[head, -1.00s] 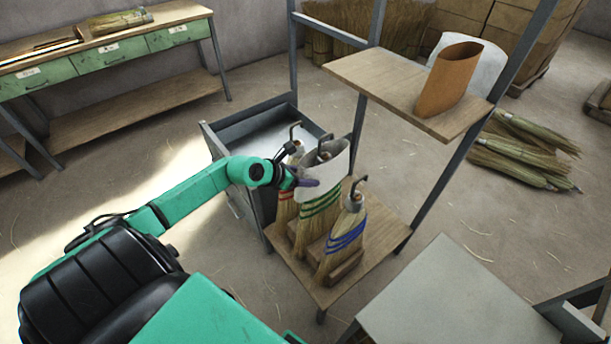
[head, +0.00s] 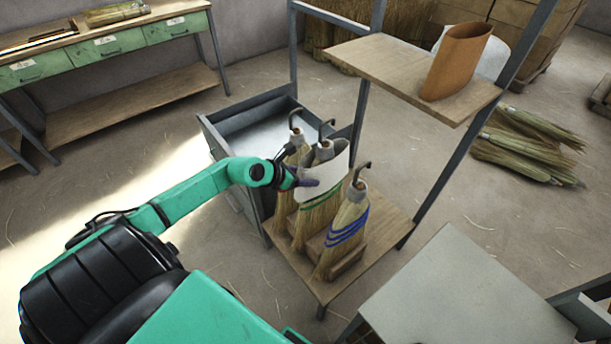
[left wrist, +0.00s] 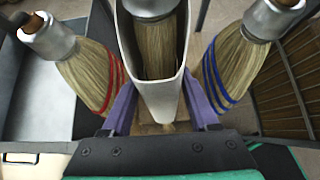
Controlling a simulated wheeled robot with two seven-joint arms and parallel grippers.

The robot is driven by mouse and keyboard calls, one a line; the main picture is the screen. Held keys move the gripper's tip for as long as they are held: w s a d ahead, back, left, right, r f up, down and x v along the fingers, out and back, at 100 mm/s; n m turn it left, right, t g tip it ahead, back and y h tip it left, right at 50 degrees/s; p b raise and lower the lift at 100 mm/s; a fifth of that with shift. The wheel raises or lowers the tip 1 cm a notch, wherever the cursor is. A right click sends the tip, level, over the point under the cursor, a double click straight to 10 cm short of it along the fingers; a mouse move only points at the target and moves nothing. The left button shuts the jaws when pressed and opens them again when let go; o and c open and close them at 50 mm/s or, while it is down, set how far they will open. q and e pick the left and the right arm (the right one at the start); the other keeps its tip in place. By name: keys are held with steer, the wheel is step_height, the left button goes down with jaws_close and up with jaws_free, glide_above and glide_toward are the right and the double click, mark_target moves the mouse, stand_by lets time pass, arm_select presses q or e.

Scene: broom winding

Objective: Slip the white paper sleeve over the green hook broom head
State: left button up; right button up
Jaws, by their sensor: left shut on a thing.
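The white paper sleeve (head: 322,190) is around the middle broom head, the one with green bands (head: 318,208). The broom's metal collar and hook stick up through the sleeve's open top, and its bristles show below the lower edge. In the left wrist view the sleeve (left wrist: 162,100) surrounds the green hook broom head (left wrist: 156,45), whose bristles run down inside its mouth. My left gripper (head: 305,183) is shut on the sleeve, with purple fingers (left wrist: 160,108) on either side of it. My right gripper is not in view.
A blue-banded broom head (head: 346,232) stands close in front on the wooden stand (head: 378,238), and a red-banded one (left wrist: 75,65) stands on the other side. A brown sleeve (head: 456,62) stands on the upper shelf (head: 385,70). A grey drawer (head: 262,128) is behind.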

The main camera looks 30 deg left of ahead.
mark_target(304, 205)
arm_select(q)
steer(key=shift+f+b, duration=0.75)
steer(key=shift+f, duration=0.3)
step_height(304, 205, down, 11)
steer(key=b, duration=0.9)
stand_by(0.6)
steer(key=shift+f+b, duration=0.65)
steer(key=shift+b, duration=0.1)
stand_by(0.5)
steer(key=o, duration=1.1)
steer(key=shift+c, duration=0.2)
